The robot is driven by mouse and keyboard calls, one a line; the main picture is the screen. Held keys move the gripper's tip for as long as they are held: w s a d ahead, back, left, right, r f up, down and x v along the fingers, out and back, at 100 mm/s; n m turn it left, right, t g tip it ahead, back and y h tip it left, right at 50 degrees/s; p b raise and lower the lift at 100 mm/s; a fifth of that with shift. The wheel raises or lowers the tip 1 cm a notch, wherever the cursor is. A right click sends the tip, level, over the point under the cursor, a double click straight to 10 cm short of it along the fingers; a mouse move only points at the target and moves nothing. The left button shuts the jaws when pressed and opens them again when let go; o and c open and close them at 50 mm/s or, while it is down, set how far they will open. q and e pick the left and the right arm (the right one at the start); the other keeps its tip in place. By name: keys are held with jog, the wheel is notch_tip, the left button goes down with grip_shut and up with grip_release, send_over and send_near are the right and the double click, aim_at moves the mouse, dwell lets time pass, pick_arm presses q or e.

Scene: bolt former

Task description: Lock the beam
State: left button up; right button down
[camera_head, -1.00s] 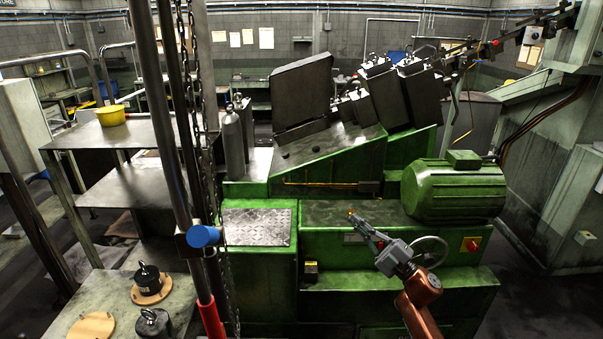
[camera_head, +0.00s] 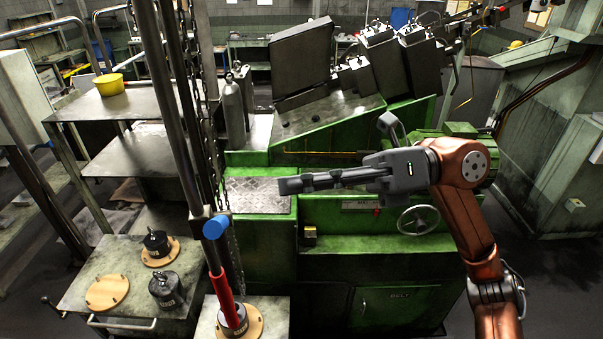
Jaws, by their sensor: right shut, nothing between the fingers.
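A tall steel beam (camera_head: 168,90) stands at the left of the machine, leaning slightly. A blue knob (camera_head: 215,227) sits on a grey collar low on it. Below the collar, a red handle (camera_head: 221,290) reaches down to a dark weight on a wooden disc. My right gripper (camera_head: 283,185) points left above the green machine. It is shut and empty, right of the beam and higher than the blue knob, with a clear gap between them. My left gripper is not in view.
A chain (camera_head: 205,110) hangs beside the beam. The green machine (camera_head: 340,225) with a handwheel (camera_head: 418,220) fills the middle. A cart (camera_head: 125,255) with black weights (camera_head: 166,290) stands at lower left. A table (camera_head: 125,108) holds a yellow bowl (camera_head: 109,84).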

aim_at(222, 217)
jog(key=a, duration=0.3)
jog(key=s+a+p, duration=0.1)
jog(key=a, duration=0.2)
jog(key=a+p, duration=0.1)
jog(key=a, duration=0.3)
jog(key=shift+s, duration=0.4)
jog(key=shift+s+a+f, duration=0.2)
jog(key=shift+a+f, duration=0.05)
jog(key=shift+a, duration=0.05)
jog(key=s+d+f+b, duration=0.1)
jog(key=s+f+b, duration=0.4)
jog(key=f+b, duration=0.5)
jog(key=w+d, duration=0.1)
jog(key=d, duration=0.9)
jog(key=shift+w+f+b, duration=0.3)
jog(key=shift+w+f, duration=0.05)
jog(key=shift+f, duration=0.1)
